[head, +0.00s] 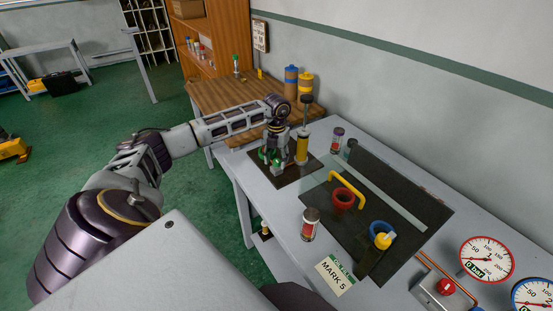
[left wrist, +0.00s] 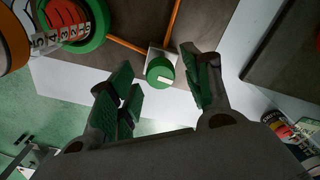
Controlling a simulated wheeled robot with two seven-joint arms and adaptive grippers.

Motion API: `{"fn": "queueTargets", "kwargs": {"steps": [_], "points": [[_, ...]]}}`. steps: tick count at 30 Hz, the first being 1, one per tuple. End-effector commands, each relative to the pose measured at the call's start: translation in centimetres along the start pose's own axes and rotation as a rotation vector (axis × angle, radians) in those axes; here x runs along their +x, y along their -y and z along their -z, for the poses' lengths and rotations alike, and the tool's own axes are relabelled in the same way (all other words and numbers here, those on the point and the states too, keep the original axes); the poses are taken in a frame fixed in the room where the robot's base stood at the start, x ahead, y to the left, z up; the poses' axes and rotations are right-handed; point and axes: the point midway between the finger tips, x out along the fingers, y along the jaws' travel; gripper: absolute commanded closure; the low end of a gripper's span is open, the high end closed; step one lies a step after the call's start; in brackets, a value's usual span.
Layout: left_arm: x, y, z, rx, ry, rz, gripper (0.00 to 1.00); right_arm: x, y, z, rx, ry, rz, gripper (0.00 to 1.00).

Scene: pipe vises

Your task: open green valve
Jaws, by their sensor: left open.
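The green valve is a round green knob (left wrist: 159,72) with a pale bar across its face, on a small white block joined to copper pipes. My left gripper (left wrist: 157,80) is open, with one green-padded finger on each side of the knob in the left wrist view. I see a gap between the knob and each finger. In the head view my left gripper (head: 271,157) points down over a dark mat at the far left of the table, and it largely hides the valve. A green-rimmed gauge (left wrist: 98,35) is close by. My right gripper is not in view.
A yellow cylinder (head: 302,147) stands right beside my left gripper. A red valve (head: 445,286), a red-rimmed gauge (head: 487,259) and a blue-rimmed gauge (head: 536,296) are at the right.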

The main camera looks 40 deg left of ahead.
Motion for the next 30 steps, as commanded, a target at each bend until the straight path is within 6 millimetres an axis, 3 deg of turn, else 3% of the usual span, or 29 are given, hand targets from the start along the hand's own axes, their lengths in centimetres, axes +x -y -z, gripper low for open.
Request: {"fn": "queueTargets", "kwargs": {"steps": [8,14,30], "points": [[-0.3,0.0,0.0,0.001,-0.001,0.000,0.51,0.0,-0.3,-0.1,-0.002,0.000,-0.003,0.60],[-1.7,0.0,0.0,0.001,0.001,0.001,0.51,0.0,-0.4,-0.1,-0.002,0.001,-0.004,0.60],[-9.4,0.0,-0.1,0.000,0.003,0.001,0.51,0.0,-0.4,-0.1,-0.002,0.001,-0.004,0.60]]}}
